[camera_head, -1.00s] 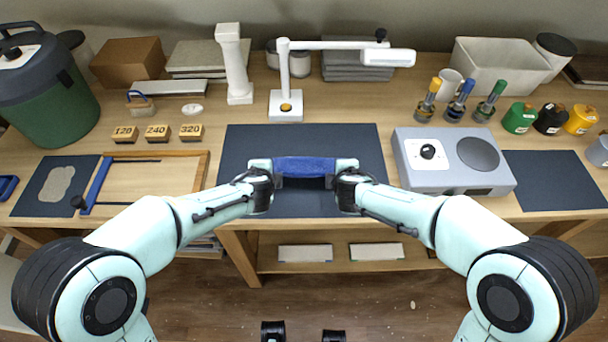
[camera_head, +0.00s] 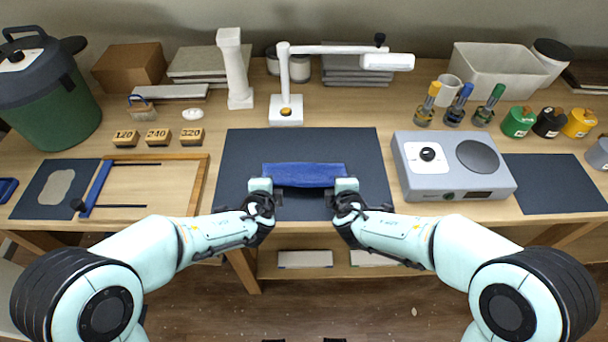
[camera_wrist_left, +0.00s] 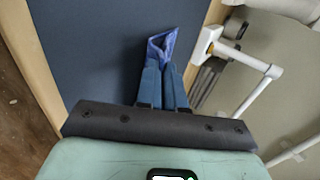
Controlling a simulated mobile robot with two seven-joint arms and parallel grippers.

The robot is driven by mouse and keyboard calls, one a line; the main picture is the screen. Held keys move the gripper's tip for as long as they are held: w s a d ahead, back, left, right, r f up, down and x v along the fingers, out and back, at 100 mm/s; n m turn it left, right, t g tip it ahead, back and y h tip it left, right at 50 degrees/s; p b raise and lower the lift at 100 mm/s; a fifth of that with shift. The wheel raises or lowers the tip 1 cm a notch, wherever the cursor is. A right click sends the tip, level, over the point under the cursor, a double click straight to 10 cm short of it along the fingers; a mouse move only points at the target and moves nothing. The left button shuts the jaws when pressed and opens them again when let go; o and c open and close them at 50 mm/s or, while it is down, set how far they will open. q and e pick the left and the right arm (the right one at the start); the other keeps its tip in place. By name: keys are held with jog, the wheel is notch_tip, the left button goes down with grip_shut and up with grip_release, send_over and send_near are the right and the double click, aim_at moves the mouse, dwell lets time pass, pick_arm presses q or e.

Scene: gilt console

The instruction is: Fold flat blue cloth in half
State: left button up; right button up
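The blue cloth (camera_head: 304,174) spans between my two grippers over the dark mat (camera_head: 240,150), its front edge sagging a little in the middle. My left gripper (camera_head: 261,186) is at its near left corner and my right gripper (camera_head: 345,186) at its near right corner. In the left wrist view, the left gripper's fingers (camera_wrist_left: 163,80) are close together with a fold of the cloth (camera_wrist_left: 161,46) pinched at their tips. The right fingertips are small, but they appear closed on the cloth. I cannot tell how much of the cloth rests on the mat.
A grey device with a round plate (camera_head: 455,165) stands right of the mat. A wooden frame board (camera_head: 202,185) lies left of it. A white lamp (camera_head: 286,108) and a white column (camera_head: 235,70) stand behind. The mat around the cloth is clear.

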pick_arm(q)
jog(key=o, duration=0.7)
jog(key=shift+c, duration=0.2)
pick_arm(e)
jog(key=o, duration=0.7)
jog(key=shift+c, duration=0.2)
pick_arm(q)
jog(key=shift+s+r, duration=0.1)
jog(key=shift+r, duration=0.25)
pick_arm(e)
jog(key=shift+s+r, duration=0.1)
jog(key=shift+r, duration=0.25)
pick_arm(q)
jog(key=s+r, duration=0.6)
jog(key=r, duration=0.2)
jog(key=shift+r, duration=0.15)
pick_arm(e)
jog(key=s+r, duration=0.6)
jog(key=r, duration=0.2)
jog(key=shift+r, duration=0.15)
pick_arm(q)
jog(key=shift+w, duration=0.1)
pick_arm(e)
jog(key=shift+w, duration=0.1)
